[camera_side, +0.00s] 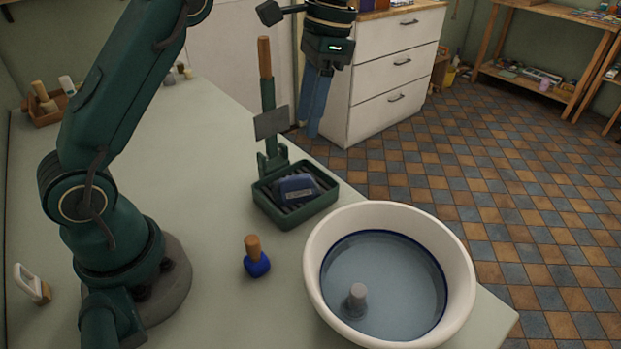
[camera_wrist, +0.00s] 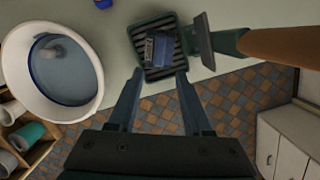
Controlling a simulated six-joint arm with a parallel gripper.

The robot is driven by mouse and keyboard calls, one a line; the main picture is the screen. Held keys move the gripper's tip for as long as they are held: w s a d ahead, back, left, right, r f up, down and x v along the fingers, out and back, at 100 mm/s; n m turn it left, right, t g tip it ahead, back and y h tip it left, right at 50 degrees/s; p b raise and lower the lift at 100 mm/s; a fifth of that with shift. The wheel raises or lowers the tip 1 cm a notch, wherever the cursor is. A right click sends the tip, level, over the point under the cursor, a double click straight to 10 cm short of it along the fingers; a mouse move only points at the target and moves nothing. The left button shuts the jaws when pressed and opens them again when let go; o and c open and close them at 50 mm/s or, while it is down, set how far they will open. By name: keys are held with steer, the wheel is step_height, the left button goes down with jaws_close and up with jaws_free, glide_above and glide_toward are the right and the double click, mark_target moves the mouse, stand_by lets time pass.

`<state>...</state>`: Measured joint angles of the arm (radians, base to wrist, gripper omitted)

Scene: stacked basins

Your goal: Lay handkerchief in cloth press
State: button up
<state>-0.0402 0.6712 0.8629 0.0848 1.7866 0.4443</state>
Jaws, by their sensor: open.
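A dark blue folded cloth (camera_side: 295,188), which I take for the handkerchief, lies on the ribbed bed of the green press (camera_side: 296,222). In the wrist view the cloth (camera_wrist: 159,47) shows a paler grey patch and sits inside the tray (camera_wrist: 141,26). The press's lever stands raised, with a wooden handle (camera_side: 265,57) and a grey plate (camera_side: 271,122) clear of the cloth. My gripper (camera_side: 314,126) is open and empty, raised above and beyond the tray. In the wrist view its fingertips (camera_wrist: 159,73) are apart near the tray's edge.
A white basin (camera_side: 455,250) of water stands at the front right, with a grey knob-like thing (camera_side: 357,300) in it. A blue wooden-handled tool (camera_side: 256,262) stands near it. A white-handled brush (camera_side: 33,284) and a wooden caddy (camera_side: 45,108) are left. Drawers (camera_side: 385,70) stand beyond the table.

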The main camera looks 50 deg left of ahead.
steer(key=s+d+r+n+t, duration=0.2)
steer(key=s+r+t, duration=0.25)
steer(key=s, duration=0.25)
steer(key=s+d+f+n+t, duration=0.1)
steer(key=s+f+n+t, duration=0.1)
steer(key=s, duration=0.6)
step_height(320, 180, down, 2)
steer(key=shift+s+f+n+t+h, duration=0.15)
steer(key=shift+s+n+t+h, duration=0.2)
steer(key=shift+t, duration=0.2)
stand_by(0.4)
